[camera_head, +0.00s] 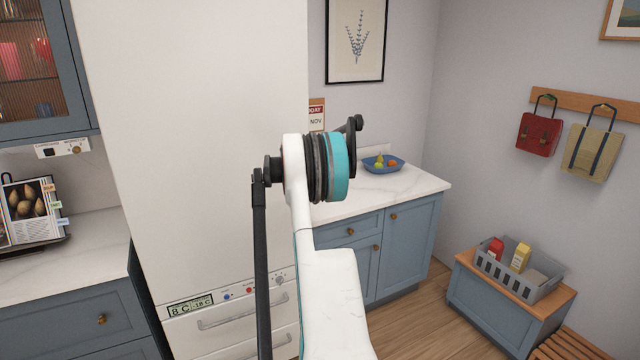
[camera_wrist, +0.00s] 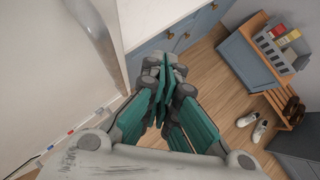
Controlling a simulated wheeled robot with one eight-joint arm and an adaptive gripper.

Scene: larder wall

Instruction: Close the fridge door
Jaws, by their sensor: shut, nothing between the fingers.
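The fridge (camera_head: 190,130) is a tall white unit left of centre in the head view. Its upper door is a plain white face above a control strip with a temperature display (camera_head: 190,306). No gap shows along the door's visible edges, though my arm covers part of its right side. In the wrist view the white door face (camera_wrist: 40,70) fills the left, with a grey curved handle (camera_wrist: 97,35) near the top. My gripper (camera_wrist: 165,85) is shut and empty, right of the door face and apart from the handle. It cannot be made out in the head view.
A marble-topped blue counter (camera_head: 425,188) with a blue fruit bowl (camera_head: 383,165) stands right of the fridge. A blue bench (camera_head: 490,310) with a grey crate (camera_head: 520,270) stands at the right wall. Wooden floor (camera_head: 430,315) lies open between. A drawer handle (camera_head: 240,312) is below the control strip.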

